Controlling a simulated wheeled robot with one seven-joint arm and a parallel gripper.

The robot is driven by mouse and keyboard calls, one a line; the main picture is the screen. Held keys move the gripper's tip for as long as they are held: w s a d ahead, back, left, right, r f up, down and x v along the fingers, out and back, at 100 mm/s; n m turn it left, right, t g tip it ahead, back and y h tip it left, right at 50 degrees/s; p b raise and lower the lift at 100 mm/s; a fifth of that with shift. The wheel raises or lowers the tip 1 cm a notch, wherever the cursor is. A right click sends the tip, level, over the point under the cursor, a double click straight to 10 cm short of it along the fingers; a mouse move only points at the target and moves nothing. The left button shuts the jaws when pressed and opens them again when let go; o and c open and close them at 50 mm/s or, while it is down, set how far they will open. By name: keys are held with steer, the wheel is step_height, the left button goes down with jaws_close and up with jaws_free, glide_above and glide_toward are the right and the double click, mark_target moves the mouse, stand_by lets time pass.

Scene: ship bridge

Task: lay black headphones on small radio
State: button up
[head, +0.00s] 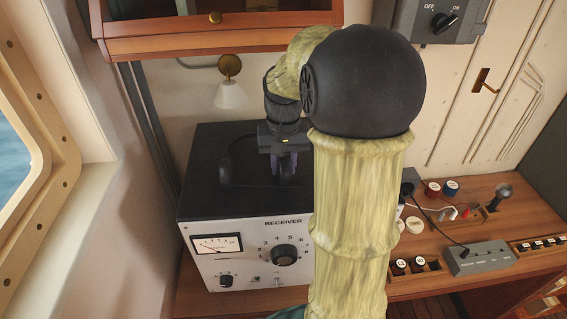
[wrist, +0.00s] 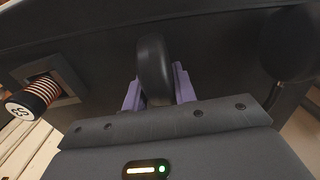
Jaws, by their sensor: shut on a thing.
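The black headphones (head: 225,172) are at the black top of the white-fronted radio marked RECEIVER (head: 240,262) in the head view. One ear cup shows left of my gripper (head: 286,168). In the wrist view the purple fingers of my gripper (wrist: 158,90) are shut on a black padded part of the headphones (wrist: 153,62). Another dark rounded part shows at the upper right there. My gripper points down over the radio's top. The dark headphones blend with the dark top, so I cannot tell whether they touch it. My arm hides the radio's right side.
A wooden-framed cabinet (head: 220,38) hangs above the radio, with a wall lamp (head: 231,93) below it. On the desk at right are a grey box (head: 480,258) with a cable and several knobs. A window (head: 35,150) is at left.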

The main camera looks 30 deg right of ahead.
steer(key=o, duration=0.9)
steer(key=shift+r, duration=0.15)
